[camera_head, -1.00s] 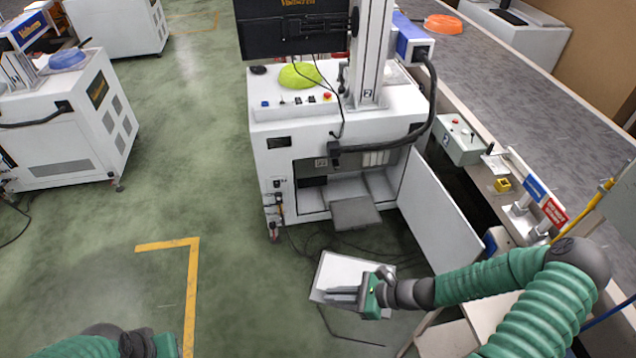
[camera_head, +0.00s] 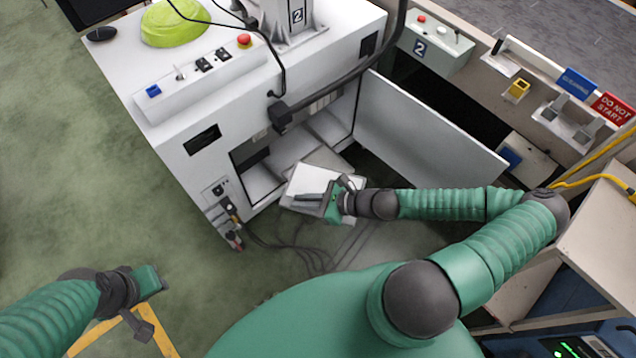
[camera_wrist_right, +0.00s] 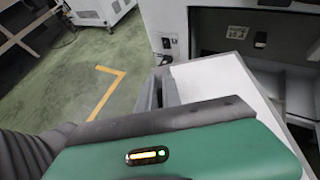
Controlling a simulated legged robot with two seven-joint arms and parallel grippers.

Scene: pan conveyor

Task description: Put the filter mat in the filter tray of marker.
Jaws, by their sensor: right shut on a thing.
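The filter mat (camera_head: 322,178) is a flat white square sheet. My right gripper (camera_head: 308,198) is shut on it at its near edge and holds it flat in front of the marker. In the right wrist view the mat (camera_wrist_right: 222,82) spreads beyond the fingers, toward the marker's opening. The filter tray (camera_head: 329,155) is a grey plate at the low opening of the white marker (camera_head: 190,112). The mat hides much of the tray; I cannot tell whether they touch. My left gripper (camera_head: 150,284) is low at the left, away from both; its jaw state is unclear.
The marker's white door (camera_head: 425,125) stands open right of the opening, close to my right arm. Black cables (camera_head: 300,255) lie on the floor below. A conveyor (camera_head: 590,30) and control box (camera_head: 433,45) are at the upper right. The floor at left is clear.

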